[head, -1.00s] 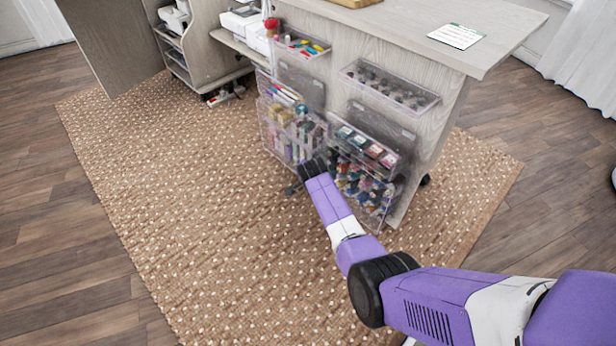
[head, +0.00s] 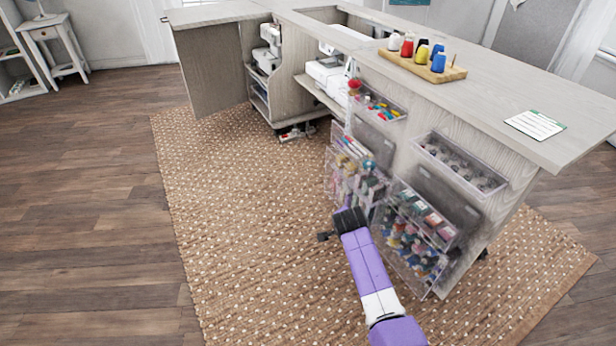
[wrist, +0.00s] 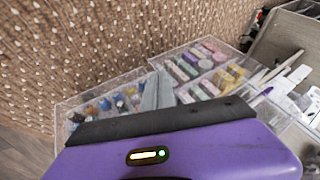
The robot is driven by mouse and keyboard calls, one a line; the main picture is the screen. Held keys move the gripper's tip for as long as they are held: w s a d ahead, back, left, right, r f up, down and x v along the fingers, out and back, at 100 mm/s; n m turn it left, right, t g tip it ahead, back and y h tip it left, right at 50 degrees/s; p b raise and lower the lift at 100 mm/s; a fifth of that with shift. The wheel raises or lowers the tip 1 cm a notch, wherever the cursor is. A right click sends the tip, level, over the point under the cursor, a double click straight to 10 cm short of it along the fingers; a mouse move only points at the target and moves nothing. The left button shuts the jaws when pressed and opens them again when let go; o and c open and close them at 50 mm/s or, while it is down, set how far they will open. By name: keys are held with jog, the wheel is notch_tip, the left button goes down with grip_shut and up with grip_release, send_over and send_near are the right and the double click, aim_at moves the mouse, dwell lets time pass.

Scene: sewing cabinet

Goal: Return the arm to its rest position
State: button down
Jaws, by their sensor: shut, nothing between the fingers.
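My arm, purple and white with a dark joint near its end, reaches forward in the head view beside the clear bins on the cabinet's end panel. My gripper is mostly hidden there behind my wrist. In the wrist view, the grey fingers of my gripper (wrist: 157,92) are shut together and empty. They stand in front of two clear bins. I cannot tell whether they touch them.
The sewing cabinet (head: 577,147) stands on a brown dotted rug (head: 240,240). Clear bins of thread (head: 412,245) and supplies (head: 352,185) jut from its panel, close to my arm. A wooden spool tray (head: 398,62) sits on top. The rug to the left is open.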

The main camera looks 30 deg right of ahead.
notch_tip(320, 180, up, 10)
jog(key=w+a+n+t, duration=0.2)
jog(key=n+t, duration=0.5)
jog(key=n, duration=0.1)
jog(key=s+a+r+n+t+y, duration=0.1)
jog(key=s+a+r+n+y, duration=0.35)
jog(key=s, duration=1.05)
jog(key=s+a+r+n+t+h, duration=0.15)
jog(key=s+a+r, duration=0.35)
jog(key=s+a, duration=0.75)
jog(key=s+a+r+n+y, duration=0.2)
jog(key=s+a+r+n, duration=0.25)
jog(key=s, duration=1.25)
notch_tip(320, 180, up, 29)
jog(key=p, duration=2.8)
jog(key=shift+d, duration=0.15)
jog(key=c, duration=2.2)
grip_release()
jog(key=shift+m, duration=0.25)
